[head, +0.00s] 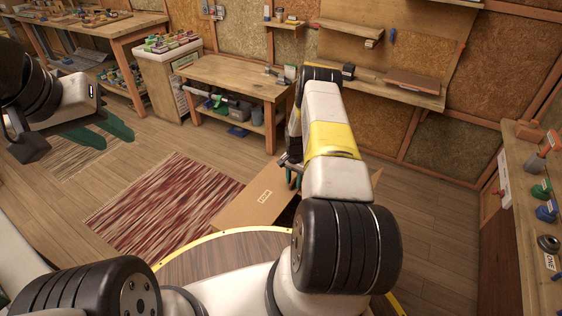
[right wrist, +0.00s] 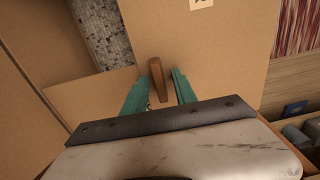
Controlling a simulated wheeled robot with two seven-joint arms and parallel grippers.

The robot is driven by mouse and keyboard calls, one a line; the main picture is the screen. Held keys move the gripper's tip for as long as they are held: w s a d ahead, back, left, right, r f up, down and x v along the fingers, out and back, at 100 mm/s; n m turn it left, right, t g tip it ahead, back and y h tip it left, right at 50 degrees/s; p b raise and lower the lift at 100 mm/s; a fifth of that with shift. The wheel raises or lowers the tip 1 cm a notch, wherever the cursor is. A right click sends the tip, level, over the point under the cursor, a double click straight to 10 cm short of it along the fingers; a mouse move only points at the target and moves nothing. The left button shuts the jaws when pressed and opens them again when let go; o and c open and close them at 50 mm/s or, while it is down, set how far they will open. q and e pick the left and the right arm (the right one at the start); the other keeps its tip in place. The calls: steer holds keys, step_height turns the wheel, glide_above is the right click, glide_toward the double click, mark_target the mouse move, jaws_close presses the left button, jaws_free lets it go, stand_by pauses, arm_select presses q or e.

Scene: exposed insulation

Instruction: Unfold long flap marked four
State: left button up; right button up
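A cardboard box with flaps spread stands on the floor behind my right arm. Its long tan flap (head: 250,207) bears a small label (head: 264,196), too small to read. In the right wrist view, this flap (right wrist: 215,60) fills the upper right, and its label (right wrist: 201,2) is cut by the top edge. A brown handle-like piece (right wrist: 158,80) stands between the green fingers of my right gripper (right wrist: 158,90), which is open with gaps on both sides. In the head view, my arm mostly hides that gripper. My left gripper (head: 110,135) is open and empty at the left.
A red striped rug (head: 165,205) lies left of the box. A wooden workbench (head: 232,78) stands behind it. A shelf (head: 535,200) with tools runs along the right. Wooden floor (head: 440,240) is clear right of my arm.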

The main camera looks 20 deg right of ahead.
jaws_close()
stand_by(1.4)
